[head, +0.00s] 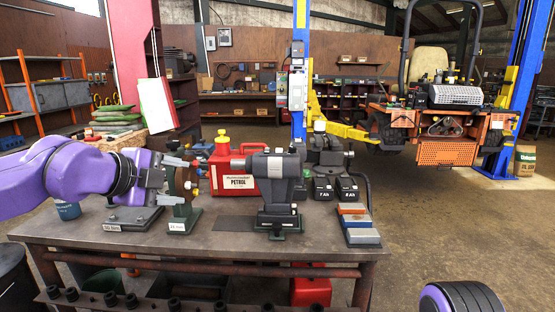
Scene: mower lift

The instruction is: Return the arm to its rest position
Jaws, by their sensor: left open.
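My left arm (45,178), purple with a black wrist, reaches in from the left over the workbench (225,243). My left gripper (186,181) is open, its two grey fingers apart and pointing right. A dark upright stand (183,214) with a labelled green base is right at the fingers. I cannot tell whether it touches them or is only behind them. Of my right side only a rounded purple and black part (460,299) shows at the lower right edge; the right gripper is out of view.
On the bench stand a red petrol can (232,170), a dark bench tool (278,190), two battery packs (335,188), sharpening blocks (356,222) and a blue cup (67,211). An orange mower (445,135) is on the lift behind. The floor right of the bench is clear.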

